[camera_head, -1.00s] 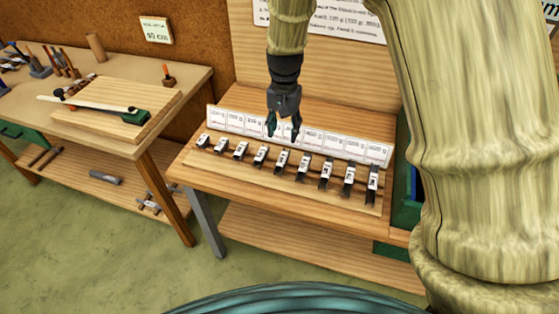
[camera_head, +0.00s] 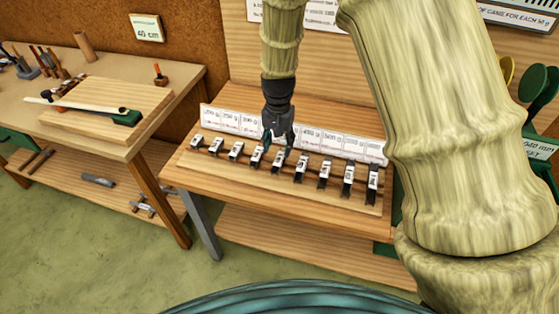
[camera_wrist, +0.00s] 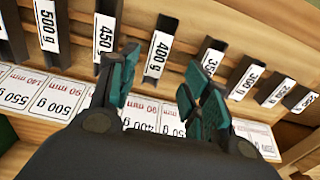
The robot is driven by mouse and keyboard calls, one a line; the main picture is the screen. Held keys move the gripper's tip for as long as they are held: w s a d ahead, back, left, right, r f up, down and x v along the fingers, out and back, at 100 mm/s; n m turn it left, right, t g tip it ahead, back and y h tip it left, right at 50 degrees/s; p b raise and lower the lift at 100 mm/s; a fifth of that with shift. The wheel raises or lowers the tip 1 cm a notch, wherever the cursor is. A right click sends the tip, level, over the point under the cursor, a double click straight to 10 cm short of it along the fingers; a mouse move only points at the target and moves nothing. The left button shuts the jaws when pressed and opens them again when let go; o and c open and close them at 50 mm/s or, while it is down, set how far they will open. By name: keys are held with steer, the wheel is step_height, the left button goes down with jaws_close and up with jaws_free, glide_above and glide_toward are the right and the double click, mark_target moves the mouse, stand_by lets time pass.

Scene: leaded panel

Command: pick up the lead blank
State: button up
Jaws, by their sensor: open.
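The lead blanks are several dark upright pieces with white weight labels, standing in a row on a wooden rack (camera_head: 330,197). In the wrist view, the blank labelled 400 g (camera_wrist: 157,52) lies beyond the gap between my fingertips. The 450 g blank (camera_wrist: 106,35) is left of it, and the 350 g blank (camera_wrist: 209,58) is right. My gripper (camera_head: 278,152) points down over the middle of the row, close to the blank there (camera_head: 279,161). It also shows in the wrist view (camera_wrist: 158,85), its dark green fingers apart with nothing between them. Contact with any blank cannot be told.
A row of white label cards (camera_head: 225,121) stands behind the blanks. A workbench (camera_head: 185,84) with a board and tools is on the left. Green paddle-shaped things (camera_head: 540,85) hang at the right. The neighbouring blanks stand near my fingers.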

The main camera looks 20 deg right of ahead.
mark_target(279, 159)
steer(key=shift+s+d+f+p, duration=0.15)
steer(key=shift+f+p, duration=0.3)
steer(key=shift+f, duration=0.55)
steer(key=shift+s+a+f+p, duration=0.15)
steer(key=shift+f+p, duration=0.25)
steer(key=shift+f, duration=0.55)
steer(key=shift+d+f, duration=0.1)
steer(key=shift+f, duration=0.55)
steer(key=shift+c, duration=0.4)
jaws_close()
